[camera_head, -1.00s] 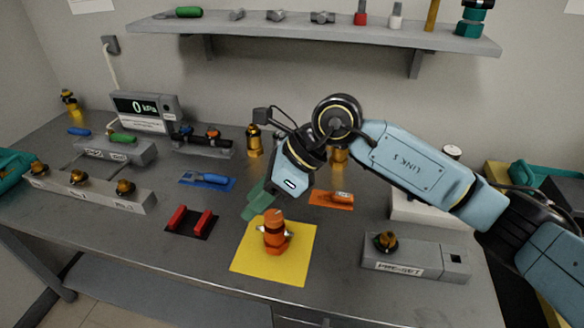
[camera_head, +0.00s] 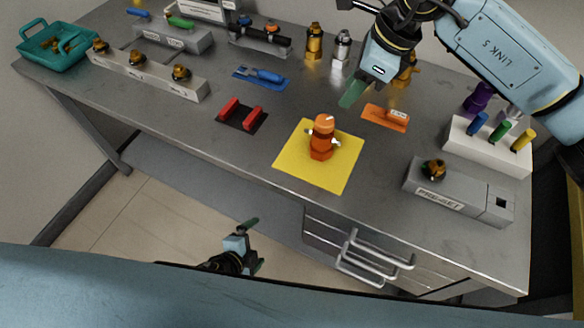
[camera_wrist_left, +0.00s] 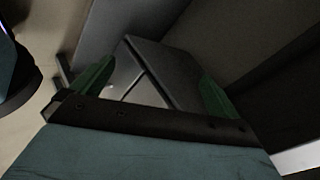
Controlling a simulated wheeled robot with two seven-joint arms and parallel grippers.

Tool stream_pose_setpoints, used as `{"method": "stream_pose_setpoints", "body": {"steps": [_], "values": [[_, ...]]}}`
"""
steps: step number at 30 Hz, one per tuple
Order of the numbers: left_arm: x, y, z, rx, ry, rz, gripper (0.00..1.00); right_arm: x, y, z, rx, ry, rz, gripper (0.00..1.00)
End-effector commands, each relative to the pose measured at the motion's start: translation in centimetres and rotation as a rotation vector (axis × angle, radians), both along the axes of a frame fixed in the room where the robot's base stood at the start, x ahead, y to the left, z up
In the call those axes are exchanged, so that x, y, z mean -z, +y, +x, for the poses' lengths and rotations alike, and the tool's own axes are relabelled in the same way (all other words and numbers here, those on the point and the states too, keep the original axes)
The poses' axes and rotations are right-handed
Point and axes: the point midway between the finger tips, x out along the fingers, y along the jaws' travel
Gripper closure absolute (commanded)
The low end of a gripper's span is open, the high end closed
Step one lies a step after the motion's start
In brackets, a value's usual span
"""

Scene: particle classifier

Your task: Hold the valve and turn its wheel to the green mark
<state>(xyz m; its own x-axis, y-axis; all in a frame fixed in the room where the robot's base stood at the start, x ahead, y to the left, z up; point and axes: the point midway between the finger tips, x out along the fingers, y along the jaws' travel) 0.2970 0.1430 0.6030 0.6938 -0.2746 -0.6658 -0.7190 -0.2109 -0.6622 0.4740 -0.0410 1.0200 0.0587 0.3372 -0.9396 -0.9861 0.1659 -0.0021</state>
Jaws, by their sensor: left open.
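The orange valve (camera_head: 322,138) stands upright on a yellow mat (camera_head: 302,172) near the front of the bench. It has an orange top and silver side ports; I cannot make out a green mark on it. My right gripper (camera_head: 352,93) hangs above and behind the valve, to its right, apart from it. Its green fingers overlap from this side, so their opening is unclear. My left gripper (camera_head: 254,245) is low, in front of and below the bench edge, far from the valve. In the left wrist view its green fingers (camera_wrist_left: 157,87) are spread with nothing between them.
The grey PRESET block (camera_head: 448,194) is right of the mat; an orange tool mat (camera_head: 374,118) lies behind. A red-railed black pad (camera_head: 241,118) is to the left. Drawers with handles (camera_head: 370,258) sit under the bench, near my left gripper.

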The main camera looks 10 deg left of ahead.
Motion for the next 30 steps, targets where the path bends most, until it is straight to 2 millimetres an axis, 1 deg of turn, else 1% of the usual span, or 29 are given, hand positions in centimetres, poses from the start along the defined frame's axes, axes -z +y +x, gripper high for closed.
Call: {"method": "stream_pose_setpoints", "body": {"steps": [1, 3, 6, 11, 12, 14, 15, 17, 18, 20, 21, 22, 23, 28, 30], "values": [[-2.2, -1.9, 0.4, 0.079, -0.068, 0.008, 0.0, 0.0, 0.0, 0.0, 0.0, 0.0, 0.0, 0.64], [-4.9, -4.1, 0.6, 0.17, -0.152, 0.018, 0.0, 0.0, 0.0, 0.0, 0.0, 0.0, 0.001, 0.64], [-8.4, -6.9, 0.3, 0.28, -0.258, 0.024, 0.0, 0.0, 0.0, 0.0, 0.0, 0.0, 0.001, 0.64], [-13.6, -10.5, -1.2, 0.418, -0.409, 0.022, 0.0, 0.0, 0.0, 0.0, 0.0, 0.0, 0.001, 0.64], [-15.0, -10.9, -1.0, 0.442, -0.451, 0.023, 0.0, 0.0, 0.0, 0.0, 0.0, 0.0, 0.001, 0.64], [-17.3, -11.1, 0.0, 0.472, -0.521, 0.026, 0.0, 0.0, 0.0, 0.0, 0.0, 0.0, 0.001, 0.64], [-18.8, -11.2, 0.6, 0.494, -0.569, 0.03, 0.0, 0.0, 0.0, 0.0, 0.0, 0.0, 0.001, 0.64], [-21.2, -11.3, 1.2, 0.531, -0.646, 0.04, 0.0, 0.0, 0.0, 0.0, 0.0, 0.0, 0.001, 0.64], [-22.9, -11.4, 1.6, 0.556, -0.702, 0.052, 0.0, 0.0, 0.0, 0.0, 0.0, 0.0, 0.001, 0.64], [-25.5, -11.4, 2.1, 0.596, -0.789, 0.073, 0.0, 0.0, 0.0, 0.0, 0.0, 0.0, 0.001, 0.64], [-27.4, -11.3, 2.4, 0.623, -0.852, 0.092, 0.0, 0.0, 0.0, 0.0, 0.0, 0.0, 0.001, 0.64], [-27.7, -11.3, 2.6, 0.64, -0.885, 0.135, 0.0, 0.0, 0.0, 0.0, 0.0, 0.0, 0.001, 0.64], [-27.4, -11.2, 3.0, 0.651, -0.913, 0.204, 0.0, 0.0, 0.0, 0.0, 0.0, 0.0, 0.001, 0.64], [-27.6, -10.5, 5.0, 0.717, -1.092, 0.594, 0.0, 0.0, 0.0, 0.0, 0.0, 0.0, 0.001, 0.64], [-27.0, -10.2, 5.8, 0.739, -1.137, 0.772, 0.0, 0.0, 0.0, 0.0, 0.0, 0.0, 0.001, 0.64]]}}
